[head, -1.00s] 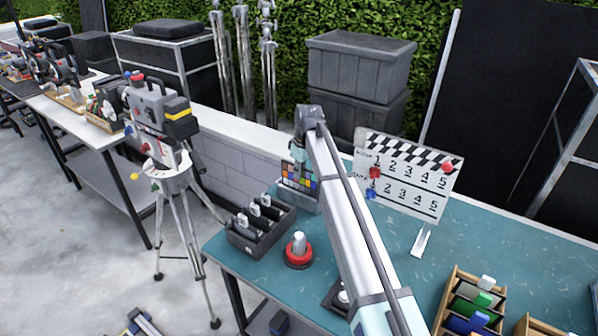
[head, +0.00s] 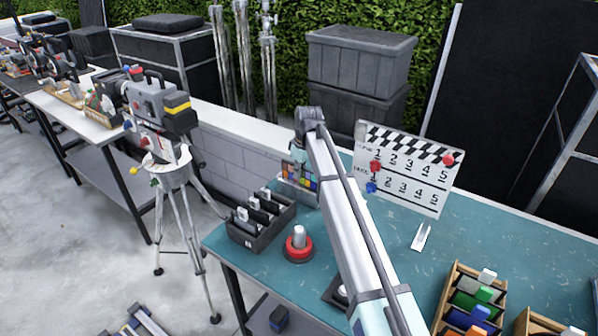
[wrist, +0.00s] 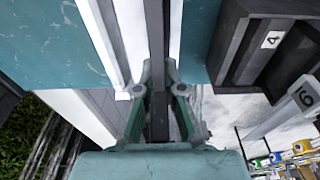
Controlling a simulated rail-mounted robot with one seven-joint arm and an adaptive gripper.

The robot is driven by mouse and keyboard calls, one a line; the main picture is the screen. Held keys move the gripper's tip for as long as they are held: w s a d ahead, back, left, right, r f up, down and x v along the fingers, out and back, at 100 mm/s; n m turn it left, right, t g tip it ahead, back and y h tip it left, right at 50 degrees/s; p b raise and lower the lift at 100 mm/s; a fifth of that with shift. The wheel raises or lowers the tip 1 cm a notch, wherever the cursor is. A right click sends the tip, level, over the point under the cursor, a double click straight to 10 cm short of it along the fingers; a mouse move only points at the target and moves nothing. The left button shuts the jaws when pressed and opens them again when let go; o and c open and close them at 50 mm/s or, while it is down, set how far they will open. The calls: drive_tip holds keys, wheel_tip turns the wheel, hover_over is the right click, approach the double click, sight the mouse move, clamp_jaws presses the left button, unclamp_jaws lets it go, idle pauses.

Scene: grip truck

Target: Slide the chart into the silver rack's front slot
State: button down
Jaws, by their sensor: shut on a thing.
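The chart (head: 301,173) is a dark panel with coloured squares, upright in the head view, left of my arm. In the wrist view it shows edge-on as a thin dark slab (wrist: 157,40). My gripper (wrist: 159,80) is shut on it, one green-padded finger on each side. The silver rack (head: 296,192) stands at the table's back edge, around the chart's lower part. Its pale walls (wrist: 130,35) flank the slab in the wrist view. How deep the chart sits, and in which slot, I cannot tell. My arm hides part of the chart and rack.
A dark crate (head: 262,235) with numbered slots and upright cards stands left of the rack. A red-based knob (head: 298,246) stands in front. A clapperboard (head: 408,170) stands to the right, and a wooden box of coloured pieces (head: 446,300) is at front right.

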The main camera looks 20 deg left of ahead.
drive_tip(key=shift+f, duration=0.6)
drive_tip(key=shift+f+b, duration=0.3)
drive_tip(key=shift+f, duration=0.05)
drive_tip(key=c, duration=1.2)
unclamp_jaws()
drive_tip(key=r, duration=0.4)
drive_tip(key=d+r, duration=0.1)
drive_tip(key=r, duration=0.7)
drive_tip(key=shift+s+d, duration=0.2)
drive_tip(key=shift+d, duration=0.2)
